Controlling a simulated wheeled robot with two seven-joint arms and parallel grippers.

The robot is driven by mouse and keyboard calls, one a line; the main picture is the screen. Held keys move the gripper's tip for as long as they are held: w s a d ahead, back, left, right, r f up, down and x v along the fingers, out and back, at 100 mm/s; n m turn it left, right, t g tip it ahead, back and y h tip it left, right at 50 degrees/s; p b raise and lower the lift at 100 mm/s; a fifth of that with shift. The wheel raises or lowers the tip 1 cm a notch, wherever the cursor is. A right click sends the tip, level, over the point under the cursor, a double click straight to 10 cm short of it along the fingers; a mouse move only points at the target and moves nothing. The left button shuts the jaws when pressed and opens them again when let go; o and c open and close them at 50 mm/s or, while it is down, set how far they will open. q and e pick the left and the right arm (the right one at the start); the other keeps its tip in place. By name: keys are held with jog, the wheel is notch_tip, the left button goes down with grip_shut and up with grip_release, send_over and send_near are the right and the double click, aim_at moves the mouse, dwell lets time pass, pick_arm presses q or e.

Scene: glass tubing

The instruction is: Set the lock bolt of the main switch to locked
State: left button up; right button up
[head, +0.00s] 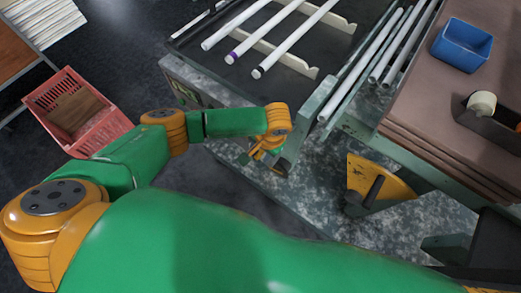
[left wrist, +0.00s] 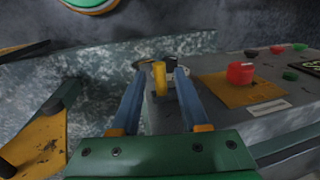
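In the left wrist view a small upright yellow piece (left wrist: 159,78) stands in front of dark and light fittings (left wrist: 175,68) at the corner of the grey machine housing. I cannot tell for sure whether it is the lock bolt or a handle of the main switch, nor read its setting. My left gripper (left wrist: 160,80) has its two blue fingers apart, one on each side of the yellow piece, with narrow gaps showing. In the head view my left gripper (head: 267,158) is at the machine's front side, and the arm hides much of that spot. My right gripper does not show.
A red push button (left wrist: 240,72) on a yellow plate and several small buttons lie right of the gripper. A worn yellow plate (head: 375,180) with a dark lever is to the right. Glass tubes (head: 295,38) and a blue bin (head: 461,45) are above; a red crate (head: 78,110) stands left.

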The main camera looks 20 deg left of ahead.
pick_arm(q)
grip_shut()
dwell(1.2)
